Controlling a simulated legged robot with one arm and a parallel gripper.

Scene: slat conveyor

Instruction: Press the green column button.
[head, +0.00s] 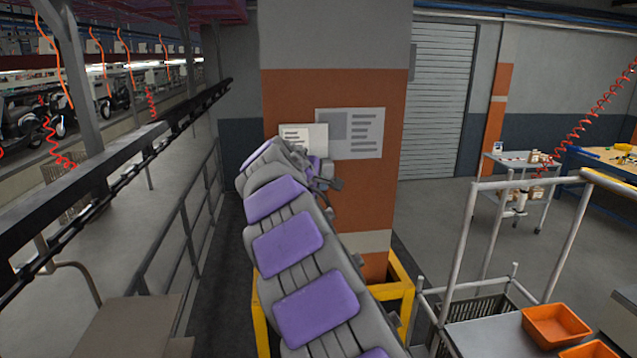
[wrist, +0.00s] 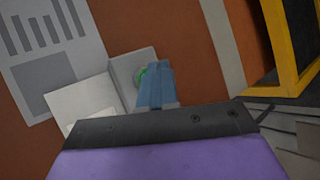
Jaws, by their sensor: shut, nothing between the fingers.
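The green button (wrist: 139,78) shows in the wrist view as a small green patch on a pale grey box (wrist: 124,69) fixed to the orange column. My gripper (wrist: 154,64) is shut and empty, and its blue-grey fingers reach up to the button and cover part of it. I cannot tell whether the fingertips touch the button. In the head view my purple and grey arm stretches to the orange column (head: 285,96), and it hides the button and the box.
A white sign (head: 303,139) and a grey notice (head: 350,133) are on the column. A yellow guard rail (head: 401,291) surrounds its foot. A grey handrail (head: 185,232) runs at the left. A metal cart (head: 485,335) with orange trays (head: 556,325) stands at the right.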

